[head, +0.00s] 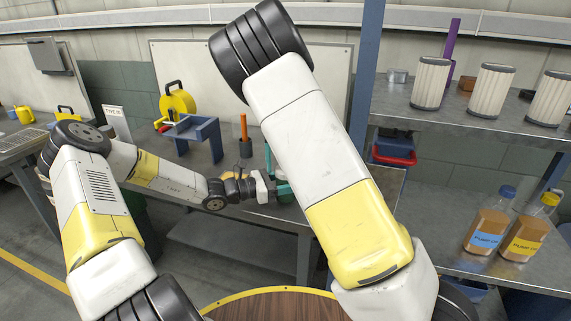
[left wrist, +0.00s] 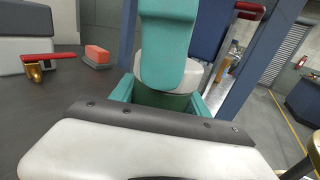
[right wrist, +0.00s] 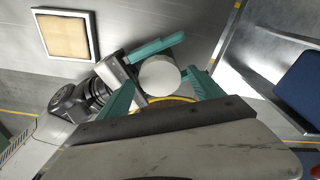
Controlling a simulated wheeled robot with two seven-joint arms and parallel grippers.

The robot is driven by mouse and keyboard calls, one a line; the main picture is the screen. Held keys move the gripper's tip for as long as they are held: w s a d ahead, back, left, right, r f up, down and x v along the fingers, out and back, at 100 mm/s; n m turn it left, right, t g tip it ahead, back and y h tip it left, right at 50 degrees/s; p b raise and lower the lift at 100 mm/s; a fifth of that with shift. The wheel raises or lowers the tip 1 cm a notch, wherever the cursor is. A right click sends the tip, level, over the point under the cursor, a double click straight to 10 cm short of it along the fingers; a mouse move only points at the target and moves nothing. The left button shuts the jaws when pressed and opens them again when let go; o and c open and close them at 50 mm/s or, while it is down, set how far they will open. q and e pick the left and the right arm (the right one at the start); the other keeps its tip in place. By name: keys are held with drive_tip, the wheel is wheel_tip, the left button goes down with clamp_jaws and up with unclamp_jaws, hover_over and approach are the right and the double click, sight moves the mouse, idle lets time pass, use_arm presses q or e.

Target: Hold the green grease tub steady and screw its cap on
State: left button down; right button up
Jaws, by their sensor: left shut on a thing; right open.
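The green grease tub (left wrist: 165,101) stands between the teal fingers of my left gripper (head: 283,189), which is shut on it. In the left wrist view the white cap (left wrist: 172,77) sits at the top of the tub, partly hidden by a teal finger of my right gripper. The right wrist view looks down on the round cap (right wrist: 159,76). My right gripper (right wrist: 160,92) is open, its fingers on either side of the cap and apart from it. Whether the cap is threaded on cannot be told. My right arm hides much of this in the head view.
A blue stand (head: 193,131) and an orange-handled tool (head: 244,128) stand on the bench. An orange block (left wrist: 97,54) and a red-handled brass valve (left wrist: 38,64) lie near the left gripper. A blue post (head: 367,70) and a shelf with filters (head: 431,82) are to the right.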

wheel_tip(320, 180, up, 4)
drive_tip(key=shift+r, duration=0.1)
idle(0.4)
